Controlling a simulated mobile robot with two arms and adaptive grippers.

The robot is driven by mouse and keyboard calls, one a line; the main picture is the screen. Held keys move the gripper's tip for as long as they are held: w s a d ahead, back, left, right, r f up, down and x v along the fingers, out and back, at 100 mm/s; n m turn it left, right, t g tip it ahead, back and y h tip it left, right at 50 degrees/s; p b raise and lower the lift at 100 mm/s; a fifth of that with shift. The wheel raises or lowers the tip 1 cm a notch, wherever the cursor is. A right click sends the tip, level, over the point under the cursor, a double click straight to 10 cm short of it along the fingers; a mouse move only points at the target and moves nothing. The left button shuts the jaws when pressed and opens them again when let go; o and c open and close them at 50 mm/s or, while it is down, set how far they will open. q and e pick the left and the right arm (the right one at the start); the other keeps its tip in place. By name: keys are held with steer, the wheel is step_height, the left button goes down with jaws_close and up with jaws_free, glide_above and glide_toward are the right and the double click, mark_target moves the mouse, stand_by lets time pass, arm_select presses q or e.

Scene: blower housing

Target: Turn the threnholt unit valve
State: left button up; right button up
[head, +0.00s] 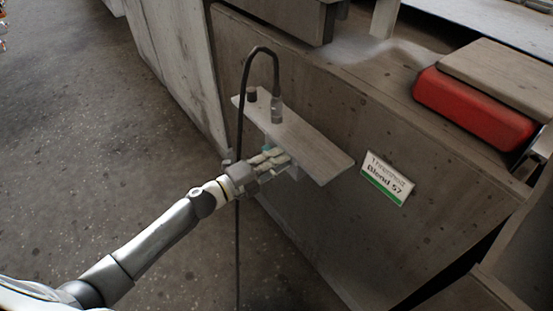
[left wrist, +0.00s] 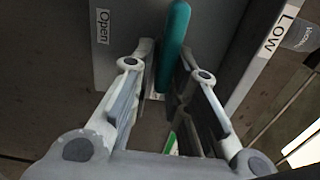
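A label reading "Threnholt Blend 57" (head: 388,178) is on the grey panel. Left of it a grey shelf plate (head: 310,145) juts out. My left gripper (head: 278,158) is at the plate's near edge, with its tips partly hidden under it. In the left wrist view a teal valve handle (left wrist: 173,45) stands between the two fingers of the left gripper (left wrist: 167,55). The fingers are apart, with a narrow gap visible beside the handle. My right gripper is not in view.
A black hooked pipe (head: 243,90) rises beside the plate. A red block (head: 472,105) with a grey top lies on the counter at right. The wrist view shows an "Open" label (left wrist: 103,29) and a "Low" label (left wrist: 276,38). The floor (head: 90,150) at left is clear.

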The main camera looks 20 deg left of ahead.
arm_select(q)
steer(key=shift+o, duration=1.1)
steer(key=v, duration=1.2)
steer(key=shift+w+a, duration=0.1)
